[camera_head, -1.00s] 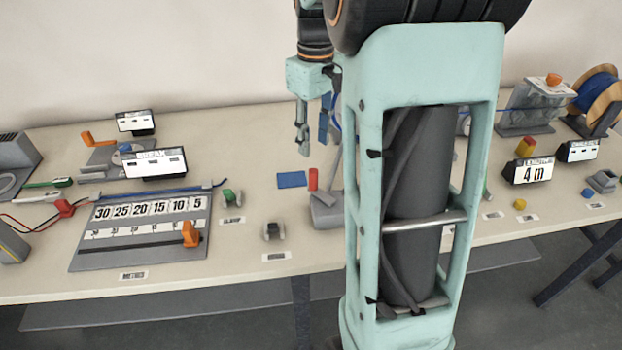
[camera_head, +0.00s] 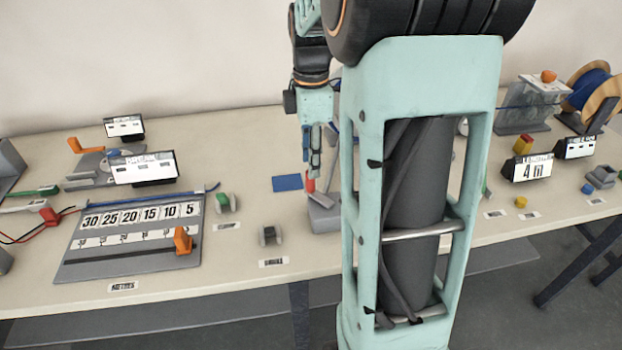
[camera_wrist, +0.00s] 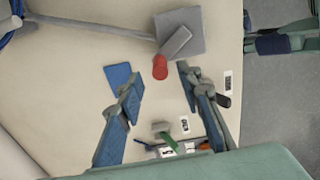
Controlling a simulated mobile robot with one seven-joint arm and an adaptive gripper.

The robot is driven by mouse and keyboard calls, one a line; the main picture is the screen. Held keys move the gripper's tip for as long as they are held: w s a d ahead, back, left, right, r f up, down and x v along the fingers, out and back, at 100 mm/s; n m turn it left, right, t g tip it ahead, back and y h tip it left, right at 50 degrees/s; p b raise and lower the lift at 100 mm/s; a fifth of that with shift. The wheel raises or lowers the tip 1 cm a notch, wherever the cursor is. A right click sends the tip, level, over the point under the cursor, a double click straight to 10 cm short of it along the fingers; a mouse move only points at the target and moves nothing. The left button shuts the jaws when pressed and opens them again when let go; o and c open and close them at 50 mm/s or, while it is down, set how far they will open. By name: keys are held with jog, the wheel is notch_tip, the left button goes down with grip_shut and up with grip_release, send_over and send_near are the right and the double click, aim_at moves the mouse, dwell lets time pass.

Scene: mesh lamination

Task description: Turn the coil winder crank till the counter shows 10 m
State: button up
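A counter display (camera_head: 527,169) on the right reads 4 m. A red knob (camera_head: 310,185) stands on a grey block (camera_head: 323,217) at the table's middle; the wrist view shows the red knob (camera_wrist: 160,67) on a short grey arm (camera_wrist: 176,42). I cannot tell whether this is the winder crank. My gripper (camera_head: 315,155) is just above the red knob, pointing down. In the wrist view my gripper (camera_wrist: 158,76) is open, its blue-padded fingers apart on either side of the knob's line. Contact is not visible. My own arm hides part of the table.
An orange crank-like handle (camera_head: 84,146) is at the back left. A scale board (camera_head: 130,240) with an orange slider (camera_head: 182,240) lies at front left. A blue cable spool (camera_head: 590,92) stands at back right. A blue pad (camera_head: 287,183) lies left of the knob.

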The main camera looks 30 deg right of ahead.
notch_tip(320, 180, down, 6)
jog(key=shift+r, duration=0.1)
jog(key=shift+c, duration=0.6)
grip_shut()
